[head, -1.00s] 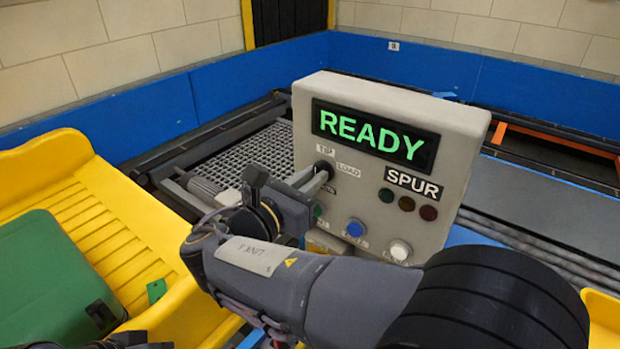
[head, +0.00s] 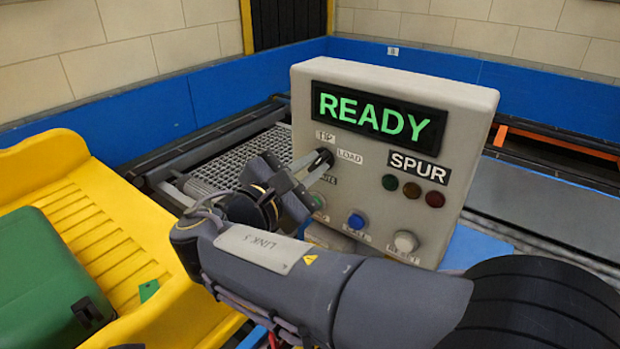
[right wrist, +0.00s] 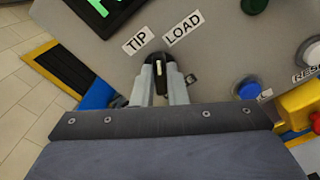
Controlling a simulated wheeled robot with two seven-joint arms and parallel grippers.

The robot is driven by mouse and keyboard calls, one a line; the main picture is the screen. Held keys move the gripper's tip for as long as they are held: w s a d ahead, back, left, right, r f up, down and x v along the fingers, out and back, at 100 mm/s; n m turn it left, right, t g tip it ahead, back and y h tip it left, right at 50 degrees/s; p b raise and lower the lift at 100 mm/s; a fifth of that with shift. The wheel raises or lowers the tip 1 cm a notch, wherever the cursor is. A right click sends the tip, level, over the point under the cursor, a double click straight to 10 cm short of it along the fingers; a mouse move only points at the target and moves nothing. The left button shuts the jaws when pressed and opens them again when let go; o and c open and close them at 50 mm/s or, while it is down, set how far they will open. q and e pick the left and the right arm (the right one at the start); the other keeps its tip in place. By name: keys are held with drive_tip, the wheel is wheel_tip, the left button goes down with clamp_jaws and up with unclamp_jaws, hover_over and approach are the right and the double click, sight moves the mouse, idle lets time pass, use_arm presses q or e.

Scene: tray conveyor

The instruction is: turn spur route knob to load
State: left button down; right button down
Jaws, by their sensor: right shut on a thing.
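The spur route knob (right wrist: 159,72) is a small black knob with a pale mark, on the grey control box (head: 470,110). My right gripper (head: 318,165) is shut on the knob, with a finger on each side of it in the right wrist view (right wrist: 160,88). The TIP label (right wrist: 138,41) and the LOAD label (right wrist: 183,27) are beyond the knob. The pale mark points up the wrist picture, roughly between the two labels; its exact setting is unclear. In the head view the fingers partly hide the knob. My left gripper is not in view.
The box has a green READY display (head: 380,113), a SPUR plate (head: 418,167), three dark lamps, a blue button (head: 356,221) and a white button (head: 405,241). A yellow tray (head: 100,225) holding a green case (head: 48,280) lies left. A blue barrier (head: 120,119) runs behind.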

drive_tip(key=m+b, duration=0.2)
drive_tip(key=m, duration=0.1)
drive_tip(key=shift+f+b, duration=0.25)
drive_tip(key=shift+b, duration=0.1)
drive_tip(key=shift+r+m+b, duration=0.1)
drive_tip(key=shift+m+b, duration=0.7)
drive_tip(key=shift+m, duration=0.3)
drive_tip(key=c, duration=1.4)
unclamp_jaws()
drive_tip(key=shift+c, duration=0.2)
drive_tip(key=shift+s, duration=0.15)
drive_tip(key=v, duration=0.7)
drive_tip(key=shift+s+a+b, duration=0.2)
drive_tip(key=shift+s+b, duration=0.05)
drive_tip(key=shift+b, duration=0.2)
